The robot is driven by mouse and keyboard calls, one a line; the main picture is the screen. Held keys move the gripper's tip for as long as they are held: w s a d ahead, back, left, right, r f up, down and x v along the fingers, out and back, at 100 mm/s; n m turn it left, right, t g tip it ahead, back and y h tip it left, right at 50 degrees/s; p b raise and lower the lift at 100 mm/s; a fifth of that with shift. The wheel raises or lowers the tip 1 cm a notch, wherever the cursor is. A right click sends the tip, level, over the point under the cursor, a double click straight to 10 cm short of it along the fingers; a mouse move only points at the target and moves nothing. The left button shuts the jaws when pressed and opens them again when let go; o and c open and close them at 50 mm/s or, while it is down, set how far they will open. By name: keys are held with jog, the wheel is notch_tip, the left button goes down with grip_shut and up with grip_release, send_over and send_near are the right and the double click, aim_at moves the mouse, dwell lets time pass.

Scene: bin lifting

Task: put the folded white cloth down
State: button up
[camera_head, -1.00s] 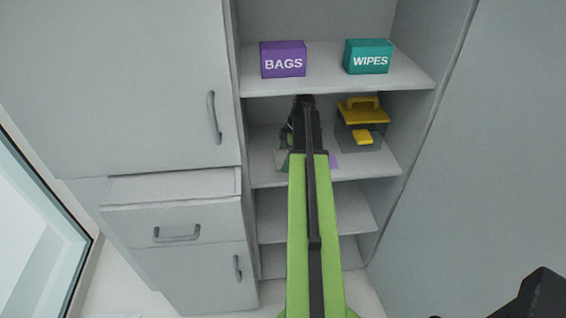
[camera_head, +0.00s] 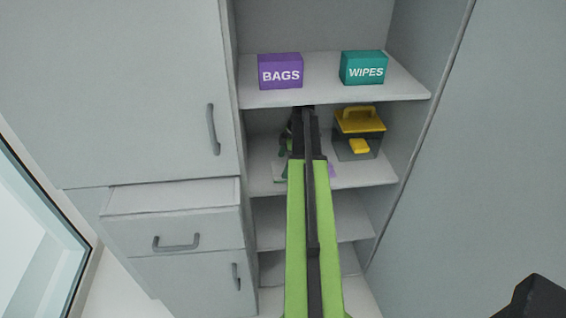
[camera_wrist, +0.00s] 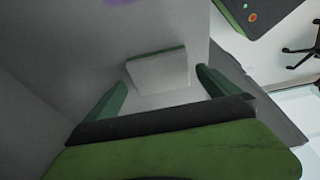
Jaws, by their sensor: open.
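The folded white cloth (camera_wrist: 157,73) shows in the wrist view as a pale flat block with a thin green edge along its far side. It lies just ahead of and between the two green fingers of my gripper (camera_wrist: 161,78). The fingers stand wide apart, with a visible gap on each side of the cloth. In the head view my arm reaches into the middle shelf (camera_head: 262,178), and its black end hides most of my gripper and what lies there.
A clear box with a yellow lid and handle (camera_head: 358,133) stands right of my arm on the same shelf. The shelf above holds a purple BAGS box (camera_head: 280,71) and a teal WIPES box (camera_head: 363,68). A drawer (camera_head: 172,230) stands slightly open at left.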

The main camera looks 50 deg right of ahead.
jog(key=s+d, duration=0.2)
jog(key=d, duration=0.1)
jog(key=s+d, duration=0.5)
jog(key=d, duration=0.1)
jog(key=shift+s+d+b, duration=0.1)
jog(key=shift+s+b, duration=0.25)
jog(key=shift+b, duration=0.05)
